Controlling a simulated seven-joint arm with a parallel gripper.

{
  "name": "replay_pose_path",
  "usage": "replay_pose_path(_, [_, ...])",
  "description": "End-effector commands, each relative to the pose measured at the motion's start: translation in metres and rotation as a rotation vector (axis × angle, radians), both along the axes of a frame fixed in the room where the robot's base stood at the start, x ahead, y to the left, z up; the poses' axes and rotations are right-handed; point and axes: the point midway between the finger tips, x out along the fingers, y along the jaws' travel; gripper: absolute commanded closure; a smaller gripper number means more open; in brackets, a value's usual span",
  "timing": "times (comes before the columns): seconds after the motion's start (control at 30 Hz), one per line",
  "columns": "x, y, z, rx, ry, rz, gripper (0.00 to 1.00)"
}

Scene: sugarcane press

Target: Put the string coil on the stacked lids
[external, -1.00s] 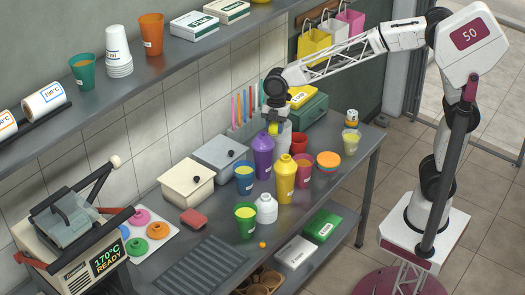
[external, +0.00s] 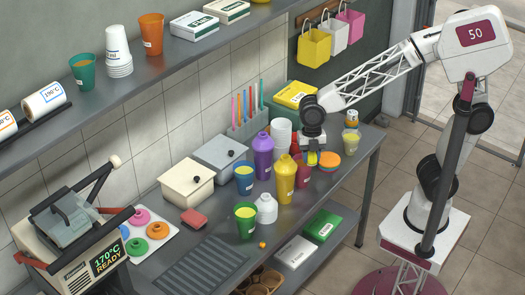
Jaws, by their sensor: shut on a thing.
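My gripper (external: 313,153) hangs from the arm above the right part of the counter, pointing down. It is shut on a small yellow piece (external: 312,158), which looks like the string coil; the fingers hide part of it. The stacked lids (external: 329,160), orange above with some green below, lie just right of the gripper. The held coil is beside the lids in the picture; I cannot tell its exact height above the counter.
A yellow bottle (external: 285,178), a purple bottle (external: 263,156) and a pink cup (external: 303,174) stand close to the left of the gripper. White stacked cups (external: 281,133) stand behind. A pale green cup (external: 351,142) and a small jar (external: 351,118) stand to the right.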

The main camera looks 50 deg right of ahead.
Motion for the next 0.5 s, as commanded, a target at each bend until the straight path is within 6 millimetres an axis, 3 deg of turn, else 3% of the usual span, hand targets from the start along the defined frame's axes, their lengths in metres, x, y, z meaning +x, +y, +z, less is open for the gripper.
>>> replay_pose_path(0.3, [0.0,0.0,-0.059,-0.002,0.002,-0.001,0.87])
replay_pose_path(0.5, [0.0,0.0,-0.086,0.0,0.0,-0.002,0.87])
